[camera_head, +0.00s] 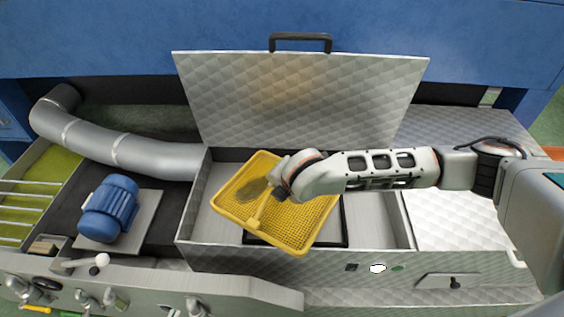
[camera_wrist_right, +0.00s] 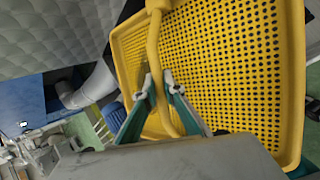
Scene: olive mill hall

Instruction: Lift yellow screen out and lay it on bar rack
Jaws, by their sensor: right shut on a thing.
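The yellow screen (camera_head: 300,222), a perforated tray with a raised rim and a bar handle, is turned askew over the open metal box (camera_head: 398,220). Its near corner overlaps the box's front wall in the head view. My right gripper (camera_head: 266,194), on the arm from the right, is shut on the handle. In the right wrist view, the fingers (camera_wrist_right: 160,88) close around the handle, and the screen (camera_wrist_right: 230,60) fills the right side. The bar rack (camera_head: 25,208), pale bars over a green bed, lies at the far left. My left gripper is not in view.
The box's quilted lid (camera_head: 300,95) stands open behind. A blue motor (camera_head: 110,208) and a grey duct (camera_head: 120,148) lie between box and rack. Valves and a white-knobbed lever (camera_head: 101,260) line the front left. A dark frame (camera_head: 344,222) shows inside the box.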

